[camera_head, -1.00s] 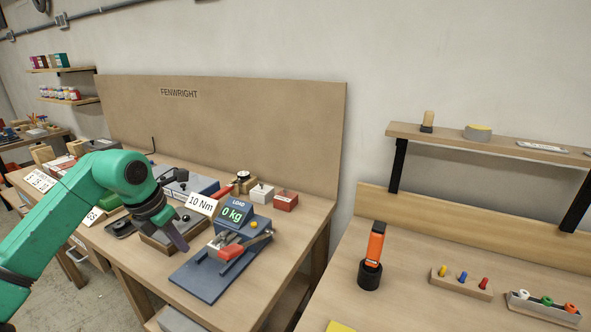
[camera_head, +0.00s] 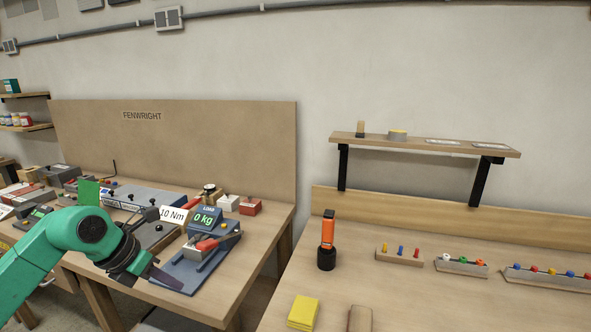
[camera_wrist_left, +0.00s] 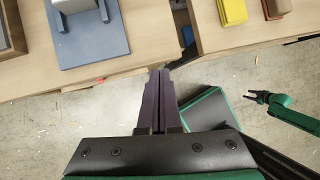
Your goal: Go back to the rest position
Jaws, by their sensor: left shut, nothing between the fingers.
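My left gripper (camera_head: 166,279) is in front of the left workbench's front part, beside the blue-grey load-gauge base (camera_head: 183,278). In the left wrist view its two dark fingers (camera_wrist_left: 160,85) lie together, shut and empty, pointing at the gap between the two benches. The gauge's display (camera_head: 205,218) reads 0 kg, and a red-handled clamp (camera_head: 207,245) sits on its base. In the left wrist view my right gripper (camera_wrist_left: 256,97) shows small at the right, over the floor, with its fingers apart and nothing in them.
The floor (camera_wrist_left: 90,120) below the left gripper is open.

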